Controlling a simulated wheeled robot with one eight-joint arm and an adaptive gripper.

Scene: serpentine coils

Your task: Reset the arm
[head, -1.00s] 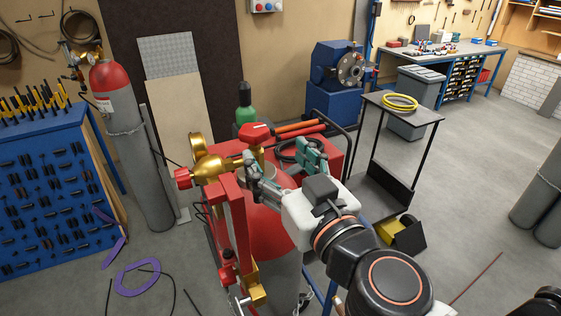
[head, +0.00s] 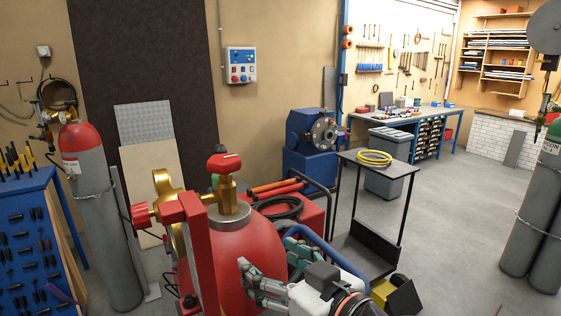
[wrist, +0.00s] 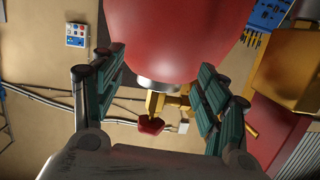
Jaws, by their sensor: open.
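My gripper (head: 272,262) is at the bottom middle of the head view, in front of the red cylinder (head: 262,240) and below its brass valve (head: 226,190). Its two teal-padded fingers are apart, with nothing held between them. In the wrist view my gripper (wrist: 162,65) also stands open, one finger at each side. The red cylinder (wrist: 175,35) fills the top of that view, seen upside down. Its brass valve with a red knob (wrist: 151,125) shows between the fingers, farther off. Most of my arm is cut off at the head view's lower edge.
A red upright frame (head: 190,235) stands left of the cylinder. A black trolley (head: 376,165) with a yellow coil (head: 374,157) stands to the right. Grey cylinders (head: 530,225) are at the far right. Open floor (head: 455,220) lies between them.

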